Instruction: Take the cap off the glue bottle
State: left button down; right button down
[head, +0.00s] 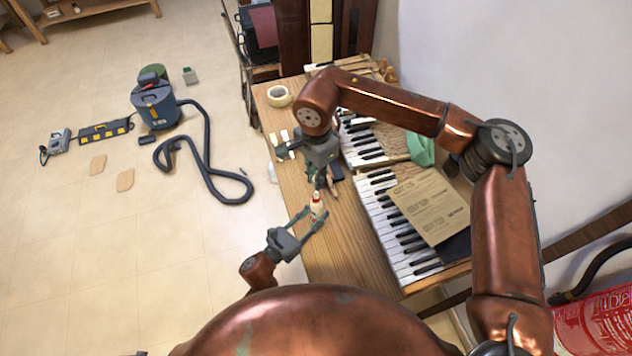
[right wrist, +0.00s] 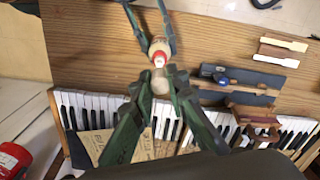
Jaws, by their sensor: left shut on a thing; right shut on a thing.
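My left gripper (head: 313,214) is shut around the bottle's body from below.
The wooden table (head: 345,250) carries piano keyboards (head: 385,225), a paper sheet (head: 430,205), a tape roll (head: 279,96) and a green cloth (head: 420,149). Small tools lie beside the right gripper. A blue vacuum (head: 155,105) and its hose are on the floor at left.

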pick_arm(q)
jog(key=c, duration=1.4)
grip_release()
jog(key=shift+a, duration=0.1)
